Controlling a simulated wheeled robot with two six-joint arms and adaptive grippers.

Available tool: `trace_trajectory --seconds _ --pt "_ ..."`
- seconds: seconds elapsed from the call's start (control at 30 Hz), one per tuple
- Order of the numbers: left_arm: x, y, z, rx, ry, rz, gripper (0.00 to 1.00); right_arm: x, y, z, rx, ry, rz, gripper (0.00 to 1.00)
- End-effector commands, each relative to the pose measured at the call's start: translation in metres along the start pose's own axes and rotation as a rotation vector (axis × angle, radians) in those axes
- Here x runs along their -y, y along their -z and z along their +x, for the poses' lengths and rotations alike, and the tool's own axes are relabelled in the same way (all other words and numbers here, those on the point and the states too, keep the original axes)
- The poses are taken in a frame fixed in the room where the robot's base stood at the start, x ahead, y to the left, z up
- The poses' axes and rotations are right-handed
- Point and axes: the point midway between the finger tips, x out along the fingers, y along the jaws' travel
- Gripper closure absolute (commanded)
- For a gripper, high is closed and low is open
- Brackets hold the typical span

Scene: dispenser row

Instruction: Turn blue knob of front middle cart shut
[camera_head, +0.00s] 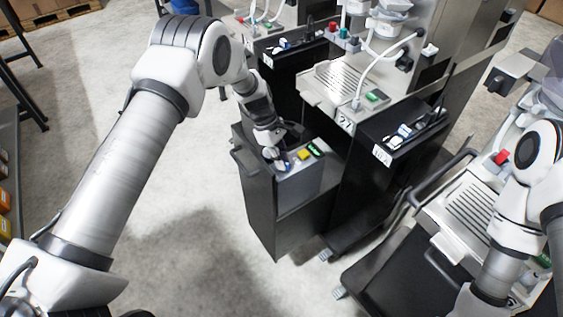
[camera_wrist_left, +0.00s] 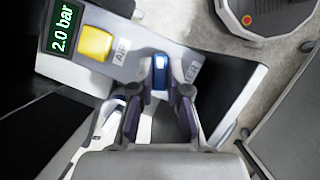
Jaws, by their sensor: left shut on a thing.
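The blue knob (camera_wrist_left: 160,76) sits on the light panel of a dark cart, between my left fingertips in the left wrist view. My left gripper (camera_wrist_left: 165,96) is shut on it. Labels lie on both sides of the knob: "AIR" towards the yellow part, and one partly hidden by a finger on the other side. In the head view the cart (camera_head: 265,207) stands near the middle, and my left gripper (camera_head: 275,152) reaches down to its top panel. The knob is small and mostly covered there. My right arm shows at the right edge, but its gripper is out of view.
Beside the knob are a yellow button (camera_wrist_left: 95,43) and a green display (camera_wrist_left: 62,28) reading 2.0 bar. Dispenser machines with white hoses (camera_head: 375,65) stand behind and right. A grey-topped cart (camera_head: 470,205) stands at lower right. Floor at left is clear.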

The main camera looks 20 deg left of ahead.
Motion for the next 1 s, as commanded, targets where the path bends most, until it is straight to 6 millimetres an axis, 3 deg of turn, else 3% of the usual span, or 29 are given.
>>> trace_trajectory --seconds 0.03,0.5,1.0 --pt "0.002 0.001 0.007 0.002 0.024 0.039 1.00 0.000 0.000 0.007 0.000 0.000 0.000 1.00" --pt "0.001 0.000 0.005 0.004 0.141 0.319 1.00 0.000 0.000 0.024 0.000 0.000 0.000 1.00" --pt "0.001 -0.001 0.004 0.005 0.162 0.369 1.00 0.000 0.000 0.026 0.000 0.000 0.000 1.00"
